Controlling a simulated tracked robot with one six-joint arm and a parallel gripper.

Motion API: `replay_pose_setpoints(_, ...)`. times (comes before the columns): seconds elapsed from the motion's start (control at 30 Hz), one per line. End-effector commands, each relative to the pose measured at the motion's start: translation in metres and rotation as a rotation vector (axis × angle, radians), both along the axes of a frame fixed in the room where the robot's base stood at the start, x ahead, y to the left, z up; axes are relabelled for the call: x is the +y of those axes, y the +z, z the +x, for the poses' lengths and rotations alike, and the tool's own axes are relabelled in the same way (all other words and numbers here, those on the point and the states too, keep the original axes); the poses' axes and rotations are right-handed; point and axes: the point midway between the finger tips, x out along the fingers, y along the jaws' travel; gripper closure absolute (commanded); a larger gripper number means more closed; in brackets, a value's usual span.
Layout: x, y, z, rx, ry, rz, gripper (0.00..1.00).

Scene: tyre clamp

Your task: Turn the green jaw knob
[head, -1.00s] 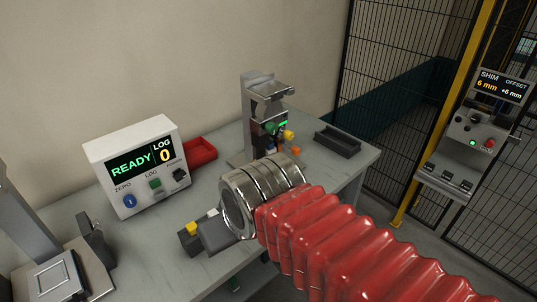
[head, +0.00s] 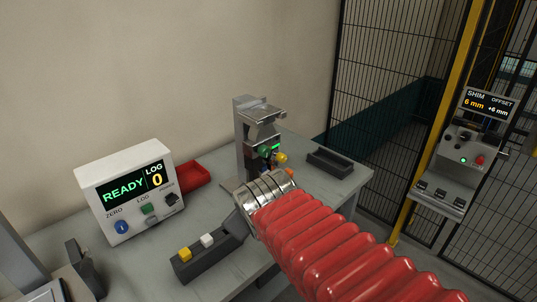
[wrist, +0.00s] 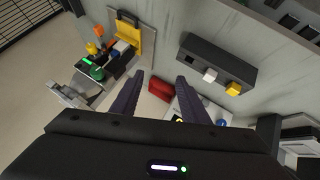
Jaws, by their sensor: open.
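The green jaw knob (head: 264,151) is on the grey metal clamp fixture (head: 243,125) at the back of the bench, beside a yellow knob (head: 281,158). In the wrist view the green knob (wrist: 97,73) is at the upper left, with the yellow knob (wrist: 92,48) above it. My gripper (wrist: 160,78) is open and empty. Its two dark fingers are apart, and the green knob lies left of the left finger, not between them. In the head view my red-sleeved arm and metal cuff hide most of the gripper and the fixture's lower part.
A dark tray (head: 222,262) with a yellow and a white block lies left of my arm. A READY display box (head: 92,180), a red bin (head: 190,177) and a dark bin (head: 330,162) stand on the bench. A shim panel (head: 440,190) stands right, by a mesh fence.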

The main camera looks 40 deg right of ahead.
Motion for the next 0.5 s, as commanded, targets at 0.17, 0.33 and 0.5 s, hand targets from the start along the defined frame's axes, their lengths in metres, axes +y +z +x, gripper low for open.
replay_pose_setpoints(0.17,-0.052,0.005,0.028,-0.043,0.1,-0.233,0.54)
replay_pose_setpoints(0.33,-0.093,0.01,0.048,-0.068,0.214,-0.453,0.54)
replay_pose_setpoints(0.5,-0.125,0.011,0.061,-0.081,0.339,-0.663,0.54)
